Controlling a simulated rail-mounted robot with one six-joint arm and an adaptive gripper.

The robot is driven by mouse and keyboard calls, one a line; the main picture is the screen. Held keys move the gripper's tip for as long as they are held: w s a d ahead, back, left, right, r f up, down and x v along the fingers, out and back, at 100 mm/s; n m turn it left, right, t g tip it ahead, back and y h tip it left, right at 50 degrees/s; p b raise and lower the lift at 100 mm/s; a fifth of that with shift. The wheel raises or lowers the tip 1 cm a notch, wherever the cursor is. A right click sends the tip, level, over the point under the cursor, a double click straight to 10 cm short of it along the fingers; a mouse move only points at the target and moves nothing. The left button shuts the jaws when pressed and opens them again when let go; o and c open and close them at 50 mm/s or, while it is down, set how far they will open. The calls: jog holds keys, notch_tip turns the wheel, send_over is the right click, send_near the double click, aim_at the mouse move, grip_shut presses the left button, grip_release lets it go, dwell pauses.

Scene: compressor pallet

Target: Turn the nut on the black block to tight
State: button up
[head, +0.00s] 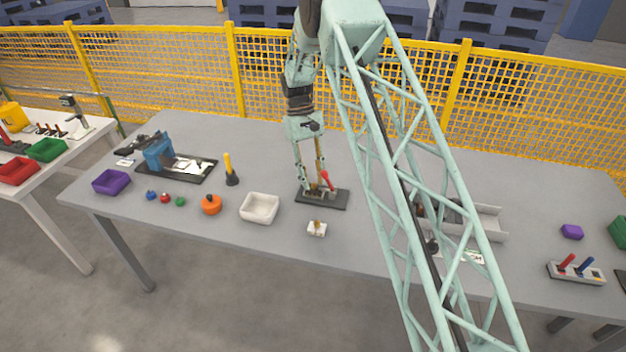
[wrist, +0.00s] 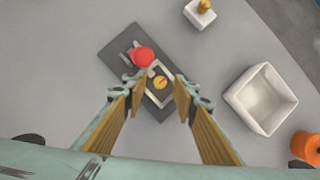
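A dark base plate (head: 337,200) lies on the table below my gripper. It carries a metal frame and a red-tipped handle (head: 326,178); the red tip also shows in the wrist view (wrist: 143,56). A small round brass-coloured piece (wrist: 160,82), which looks like the nut, sits on the plate (wrist: 117,46) beside the red tip. My gripper (head: 311,187) points down over the plate. In the wrist view its two fingers (wrist: 158,90) are apart, with the brass piece showing between and just beyond their tips. I cannot tell whether the fingers touch it.
A white block with a brass knob (head: 317,230) stands in front of the plate. A white bin (head: 260,209) and an orange round object (head: 211,205) are to the left. A grey tray (head: 490,222) is on the right, partly hidden by my arm. Yellow fencing runs behind.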

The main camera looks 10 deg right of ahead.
jog(key=shift+r, duration=0.15)
jog(key=v, duration=1.1)
jog(key=shift+w+r, duration=0.2)
jog(key=shift+r, duration=0.1)
jog(key=shift+a, duration=0.1)
dwell(0.3)
jog(key=s+r+t, duration=0.1)
jog(key=s+r, duration=0.3)
jog(key=r, duration=0.5)
jog(key=s+r+t, duration=0.1)
jog(key=s+r, duration=0.4)
jog(key=r, duration=0.4)
jog(key=s+r+m+t, duration=0.1)
jog(key=s+r+t, duration=0.1)
jog(key=s+r, duration=1.25)
jog(key=s+r+t, duration=0.2)
jog(key=s+r, duration=0.1)
jog(key=s, duration=1.8)
jog(key=s+f+m+t, duration=0.1)
jog(key=s+f, duration=0.3)
jog(key=s, duration=1.2)
jog(key=shift+s+t+y+b, duration=0.2)
jog(key=shift+t+y+b, duration=0.2)
jog(key=shift+t, duration=0.3)
